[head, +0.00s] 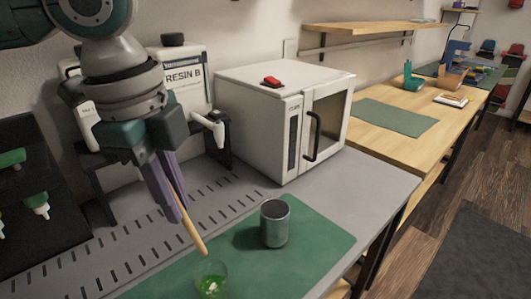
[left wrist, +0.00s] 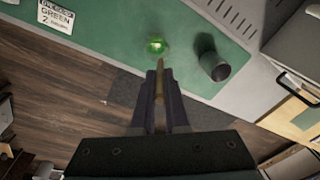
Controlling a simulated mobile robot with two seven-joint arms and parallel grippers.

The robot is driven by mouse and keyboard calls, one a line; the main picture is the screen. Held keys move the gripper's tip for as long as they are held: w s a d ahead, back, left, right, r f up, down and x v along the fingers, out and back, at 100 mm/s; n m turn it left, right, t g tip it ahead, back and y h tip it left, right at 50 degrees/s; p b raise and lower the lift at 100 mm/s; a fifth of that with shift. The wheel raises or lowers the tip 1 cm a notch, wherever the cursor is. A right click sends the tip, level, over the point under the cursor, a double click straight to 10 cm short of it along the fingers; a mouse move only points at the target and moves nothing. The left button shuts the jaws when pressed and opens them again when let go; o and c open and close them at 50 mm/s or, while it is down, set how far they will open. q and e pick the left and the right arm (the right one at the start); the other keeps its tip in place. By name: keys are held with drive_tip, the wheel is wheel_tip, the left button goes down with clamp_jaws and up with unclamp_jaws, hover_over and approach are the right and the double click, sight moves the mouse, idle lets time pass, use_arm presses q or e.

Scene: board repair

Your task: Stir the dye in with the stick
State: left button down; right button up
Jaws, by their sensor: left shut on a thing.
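My left gripper (head: 178,214) is shut on a thin wooden stick (head: 190,234), which points down at a slant. The stick also shows between the fingers in the left wrist view (left wrist: 159,82). A small clear cup (head: 211,282) with green contents and a pale patch stands on the green mat (head: 312,228), near the bottom edge of the head view. In the left wrist view the cup (left wrist: 156,46) is just beyond the stick's tip. The tip appears above the rim, outside the cup. My right gripper is not in view.
A dark grey metal can (head: 275,224) stands on the mat to the right of the cup. A white oven (head: 285,115) and a RESIN B container (head: 183,75) are behind. A dispenser rack with green bottles (head: 36,203) is at left. A printed GREEN card (left wrist: 56,17) lies on the mat.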

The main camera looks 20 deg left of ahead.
use_arm(q)
wheel_tip(320, 180, down, 11)
drive_tip(key=b, duration=0.7)
drive_tip(key=shift+d+f, duration=0.15)
drive_tip(key=shift+f, duration=0.05)
idle(0.5)
